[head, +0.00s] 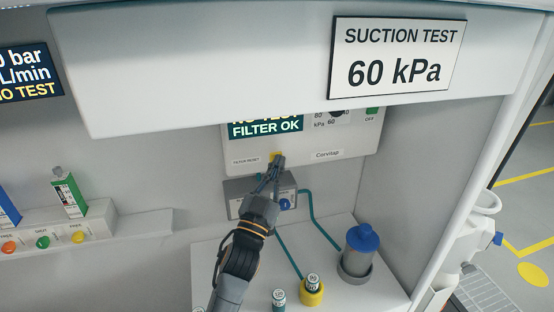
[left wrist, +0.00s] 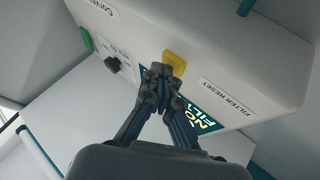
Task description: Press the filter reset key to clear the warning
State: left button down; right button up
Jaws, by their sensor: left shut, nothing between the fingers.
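The yellow filter reset key (head: 276,156) sits low on the front of the white suction unit (head: 345,143), right of its "FILTER RESET" label. It also shows in the left wrist view (left wrist: 175,62). My left gripper (head: 277,164) is shut and empty, with its fingertips at the key. In the left wrist view the fingertips (left wrist: 163,74) overlap the key's lower edge; I cannot tell whether they touch it. The unit's display (head: 265,128) reads "FILTER OK", with a line above it partly hidden by the overhang. My right gripper is not in view.
A white overhang (head: 200,75) with a "SUCTION TEST 60 kPa" sign (head: 397,58) hides the unit's top. A grey box (head: 235,196) sits below the unit. A blue-lidded canister (head: 361,252), small bottles and teal tubes are on the shelf. A green key (head: 372,112) is at the unit's right.

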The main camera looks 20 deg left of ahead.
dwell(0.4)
pick_arm(q)
jog(key=shift+s+d, duration=0.45)
jog(key=shift+s, duration=0.3)
jog(key=s+d, duration=0.1)
jog(key=s, duration=0.1)
jog(key=s+d, duration=0.1)
jog(key=s, duration=0.1)
jog(key=shift+d+p, duration=0.3)
jog(key=shift+d, duration=0.1)
dwell(0.5)
